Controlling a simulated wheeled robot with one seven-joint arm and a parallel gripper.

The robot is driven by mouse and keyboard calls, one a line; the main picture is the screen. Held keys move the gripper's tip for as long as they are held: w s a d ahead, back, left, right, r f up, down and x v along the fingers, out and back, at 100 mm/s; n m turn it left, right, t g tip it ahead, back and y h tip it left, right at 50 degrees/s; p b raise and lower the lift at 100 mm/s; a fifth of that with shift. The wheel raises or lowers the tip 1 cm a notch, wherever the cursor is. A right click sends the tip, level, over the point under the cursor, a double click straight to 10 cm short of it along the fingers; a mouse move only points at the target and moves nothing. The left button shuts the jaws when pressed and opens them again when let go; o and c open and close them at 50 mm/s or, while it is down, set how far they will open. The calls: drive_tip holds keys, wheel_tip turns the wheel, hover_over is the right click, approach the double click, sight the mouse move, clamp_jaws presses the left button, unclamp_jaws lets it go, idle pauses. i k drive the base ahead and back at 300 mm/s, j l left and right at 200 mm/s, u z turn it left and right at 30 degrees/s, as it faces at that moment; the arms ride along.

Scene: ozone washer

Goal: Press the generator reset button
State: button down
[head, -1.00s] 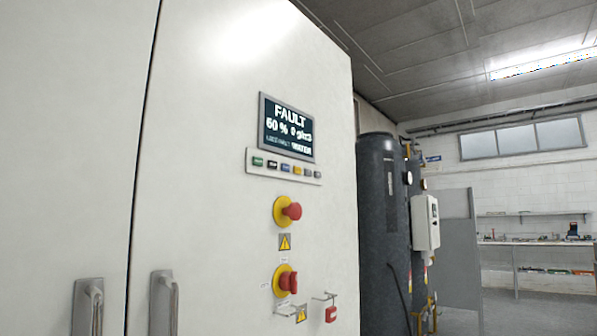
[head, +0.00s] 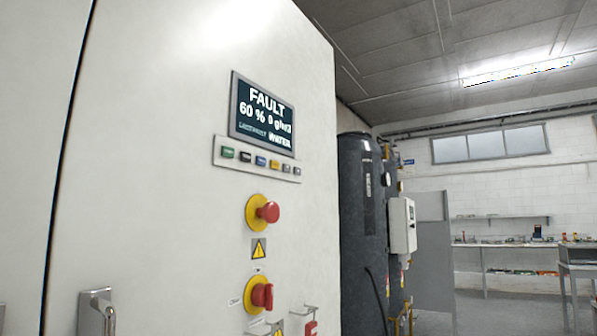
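A tall white cabinet (head: 150,150) fills the left and middle of the head view. Its dark display (head: 262,118) reads FAULT, 60 %, 0 g/m3 and WATER. Below it a pale strip holds a row of small buttons: a green one (head: 228,153), a black one (head: 245,156), a blue one (head: 261,161), a yellow one (head: 274,164) and grey ones (head: 287,168) on the right. Their labels are too small to read, so I cannot tell which is reset. My gripper is not in view.
A red mushroom button (head: 267,212) on a yellow ring and a red rotary switch (head: 262,295) sit below. A cabinet handle (head: 97,312) juts out at lower left. Dark tanks (head: 362,220) and a grey partition (head: 434,250) stand right of the cabinet. Floor shows at lower right.

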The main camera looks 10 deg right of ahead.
sight(274, 164)
drive_tip(key=i+j+z, duration=0.65)
drive_tip(key=j, duration=0.25)
drive_tip(key=j+z, duration=0.2)
drive_tip(key=j, duration=0.15)
drive_tip(key=i, duration=0.05)
